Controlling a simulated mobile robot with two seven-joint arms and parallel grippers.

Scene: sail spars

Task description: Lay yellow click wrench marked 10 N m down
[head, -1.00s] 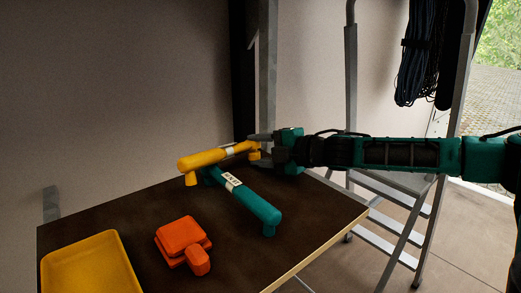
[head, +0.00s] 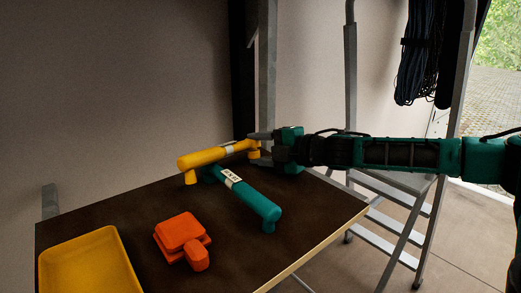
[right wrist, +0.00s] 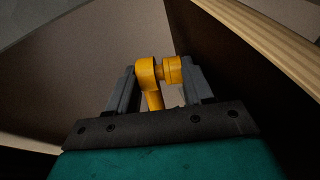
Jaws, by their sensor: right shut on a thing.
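The yellow click wrench (head: 206,158) is in the head view, over the back part of the dark table, with a pale label on its handle. My right gripper (head: 257,145) is shut on its right end. In the right wrist view the wrench's yellow head (right wrist: 158,72) sits between the two grey fingers (right wrist: 158,90). I cannot tell whether the wrench touches the table. A teal wrench (head: 250,199) with a white label lies on the table just in front of and to the right of it. The wrench's marking is too small to read. My left gripper is not in view.
An orange tool (head: 182,238) lies at the table's front middle. A yellow tray (head: 88,262) is at the front left. The table's (head: 100,206) left back area is bare. A grey stepladder (head: 396,190) stands to the right.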

